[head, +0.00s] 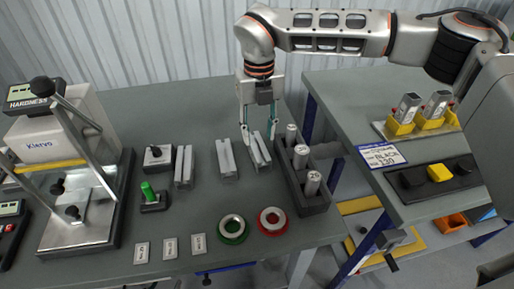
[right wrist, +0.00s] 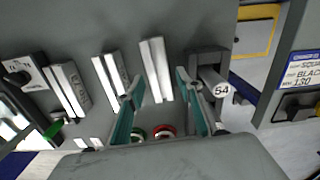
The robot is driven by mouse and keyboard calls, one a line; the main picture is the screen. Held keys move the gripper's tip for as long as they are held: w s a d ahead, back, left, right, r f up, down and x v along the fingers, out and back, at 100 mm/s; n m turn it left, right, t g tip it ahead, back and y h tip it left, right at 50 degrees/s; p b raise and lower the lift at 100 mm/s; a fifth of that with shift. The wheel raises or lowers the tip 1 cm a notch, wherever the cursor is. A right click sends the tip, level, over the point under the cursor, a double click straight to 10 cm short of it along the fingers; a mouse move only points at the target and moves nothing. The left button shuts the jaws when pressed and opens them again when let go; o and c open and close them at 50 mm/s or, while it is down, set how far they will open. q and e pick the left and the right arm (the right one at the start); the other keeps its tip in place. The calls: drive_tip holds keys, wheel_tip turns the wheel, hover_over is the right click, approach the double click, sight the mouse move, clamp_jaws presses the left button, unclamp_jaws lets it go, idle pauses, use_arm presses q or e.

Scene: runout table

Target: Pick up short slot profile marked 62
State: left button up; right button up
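Three grey slot profiles lie side by side on the table: a left one (head: 184,166), a middle one (head: 227,160) and a right one (head: 258,153). They also show in the right wrist view as left (right wrist: 70,88), middle (right wrist: 109,75) and right (right wrist: 156,68). I cannot read their marks, so I cannot tell which is 62. My right gripper (head: 259,128) points down over the far end of the right profile. In the right wrist view its teal fingers (right wrist: 160,108) are apart, with the right profile showing between and beyond them. My left gripper is not in view.
A black block (head: 316,209) with several round bars stands close right of the right profile. A green ring (head: 232,229) and a red ring (head: 271,221) lie in front. A hardness tester (head: 75,215) stands left. A second table (head: 345,110) is at right.

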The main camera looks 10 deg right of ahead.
sight(258, 149)
drive_tip(key=shift+s+f, duration=0.1)
drive_tip(key=shift+f, duration=0.35)
wheel_tip(258, 149, down, 4)
drive_tip(key=shift+s+a+r+p, duration=0.15)
drive_tip(key=shift+r+p, duration=0.1)
drive_tip(key=shift+p, duration=0.1)
drive_tip(key=shift+f, duration=0.55)
drive_tip(key=c, duration=1)
use_arm(q)
drive_tip(key=shift+w+r, duration=0.45)
drive_tip(key=shift+r, duration=0.3)
drive_tip(key=shift+s+f, duration=0.1)
use_arm(e)
drive_tip(key=shift+r, duration=0.1)
